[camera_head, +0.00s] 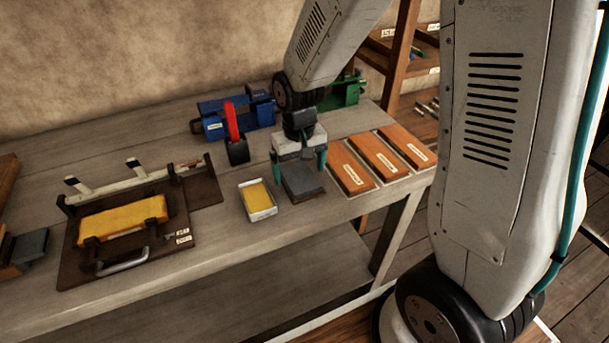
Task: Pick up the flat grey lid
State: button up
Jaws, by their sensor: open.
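The flat grey lid (304,184) lies on the workbench between a small open tray and the orange-brown boards. My gripper (300,178) is right over the lid, pointing down, with its teal fingers apart on the left and right sides of it. The fingers look open around the lid's far part. I cannot tell whether the fingertips touch it. The lid's far edge is partly hidden by the gripper.
A metal tray (258,212) with yellow contents stands just left of the lid. Orange-brown boards (378,157) lie close on the right. A red-handled tool (236,145) and a blue vise (235,117) stand behind. A wooden fixture with a yellow block (122,217) is at left.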

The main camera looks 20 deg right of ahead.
jog(key=shift+f, duration=0.45)
jog(key=c, duration=1.1)
jog(key=shift+r, duration=0.15)
